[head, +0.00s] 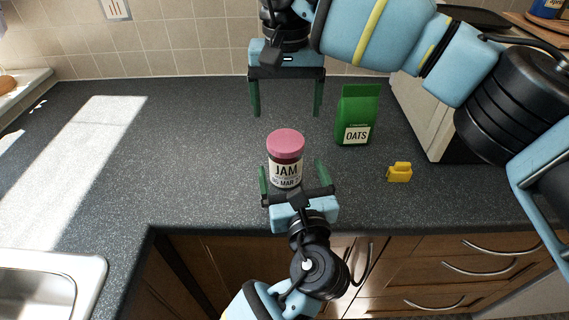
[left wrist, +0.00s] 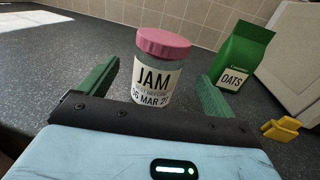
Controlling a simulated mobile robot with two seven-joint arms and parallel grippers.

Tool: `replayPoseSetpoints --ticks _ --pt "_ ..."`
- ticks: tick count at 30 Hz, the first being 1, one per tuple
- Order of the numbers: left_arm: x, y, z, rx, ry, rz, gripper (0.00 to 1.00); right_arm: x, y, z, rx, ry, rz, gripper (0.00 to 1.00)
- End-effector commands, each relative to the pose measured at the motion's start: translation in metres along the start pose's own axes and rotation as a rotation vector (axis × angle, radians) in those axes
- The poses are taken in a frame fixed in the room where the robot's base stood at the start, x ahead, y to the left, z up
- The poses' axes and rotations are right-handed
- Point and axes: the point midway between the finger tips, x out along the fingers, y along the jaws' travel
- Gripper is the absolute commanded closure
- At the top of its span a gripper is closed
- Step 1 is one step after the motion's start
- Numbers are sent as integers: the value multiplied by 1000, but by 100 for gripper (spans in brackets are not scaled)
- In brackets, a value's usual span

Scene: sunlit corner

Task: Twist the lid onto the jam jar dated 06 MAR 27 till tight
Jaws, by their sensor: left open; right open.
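The jam jar (head: 286,172) stands upright on the dark counter, its label reading JAM and 06 MAR 2 with the last digit cut off at the edge; it also shows in the left wrist view (left wrist: 155,82). A pink lid (head: 285,143) sits level on its top, also in the left wrist view (left wrist: 164,42); how tight it is cannot be seen. My left gripper (head: 292,165) is open and level, one finger on each side of the jar, with visible gaps. My right gripper (head: 287,114) is open and empty, pointing down behind the jar.
A green OATS bag (head: 357,115) stands to the right behind the jar. A small yellow object (head: 399,172) lies farther right, near a white box-shaped appliance (head: 440,110). A sink (head: 50,285) is at lower left. The counter left of the jar is clear.

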Motion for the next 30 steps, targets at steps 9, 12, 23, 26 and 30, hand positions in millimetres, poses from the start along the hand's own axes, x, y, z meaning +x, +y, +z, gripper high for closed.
replayPoseSetpoints --ticks 9,12,23,26,30 --pt "23 0 1 2 -2 2 10 0 0 0 -1 -1 -1 16" --pt "38 0 1 2 -3 1 10 0 0 0 0 -1 -1 16" --pt "75 0 0 0 0 1 10 0 0 0 0 -1 -1 16" --pt "78 0 0 0 0 0 10 0 0 0 0 -1 -1 16" --pt "78 0 0 0 1 0 10 0 0 0 0 -1 -1 16"
